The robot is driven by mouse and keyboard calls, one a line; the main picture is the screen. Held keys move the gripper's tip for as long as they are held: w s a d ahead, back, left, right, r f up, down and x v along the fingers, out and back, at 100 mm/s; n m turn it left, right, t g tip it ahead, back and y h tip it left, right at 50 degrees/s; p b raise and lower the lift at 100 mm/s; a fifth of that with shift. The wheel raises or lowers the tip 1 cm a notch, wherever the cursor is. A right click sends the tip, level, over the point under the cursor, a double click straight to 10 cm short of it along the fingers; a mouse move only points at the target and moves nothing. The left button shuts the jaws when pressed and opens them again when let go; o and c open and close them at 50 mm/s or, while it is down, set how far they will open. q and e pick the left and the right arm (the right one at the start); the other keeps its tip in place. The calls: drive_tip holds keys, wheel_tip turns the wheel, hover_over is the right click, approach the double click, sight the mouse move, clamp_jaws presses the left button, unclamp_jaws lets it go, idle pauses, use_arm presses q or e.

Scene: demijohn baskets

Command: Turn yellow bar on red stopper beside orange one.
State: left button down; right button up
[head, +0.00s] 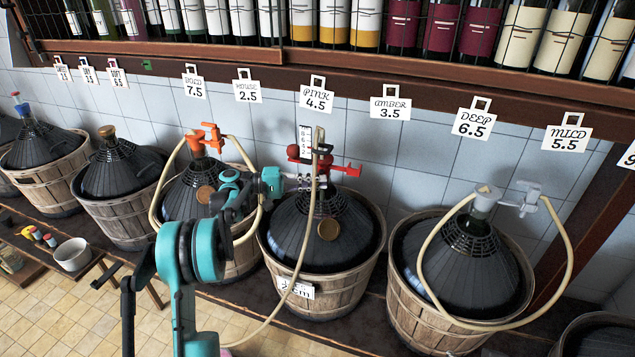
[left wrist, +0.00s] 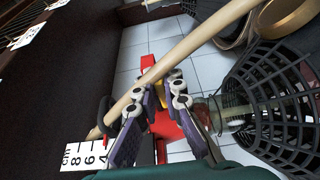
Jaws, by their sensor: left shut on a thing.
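The red stopper (head: 345,168) sits on the neck of the middle demijohn (head: 325,235), below the PINK 4.5 tag. My left gripper (head: 303,182) reaches it from the left, in front of the neck. In the left wrist view its two jaws (left wrist: 160,98) close around a small yellow bar (left wrist: 171,101) against the red body (left wrist: 163,124). The bar is mostly hidden by the jaws, and I cannot make it out in the head view. The orange stopper (head: 205,137) stands on the demijohn to the left. My right gripper is out of view.
A beige hose (head: 316,170) hangs down past the red stopper and crosses the left wrist view (left wrist: 190,45). A white cm scale (head: 305,140) stands behind it. A grey-tapped demijohn (head: 460,255) is to the right. A bottle shelf (head: 270,52) runs above.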

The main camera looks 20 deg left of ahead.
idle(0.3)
use_arm(q)
drive_tip(key=c, duration=1.6)
unclamp_jaws()
drive_tip(key=v, duration=1.2)
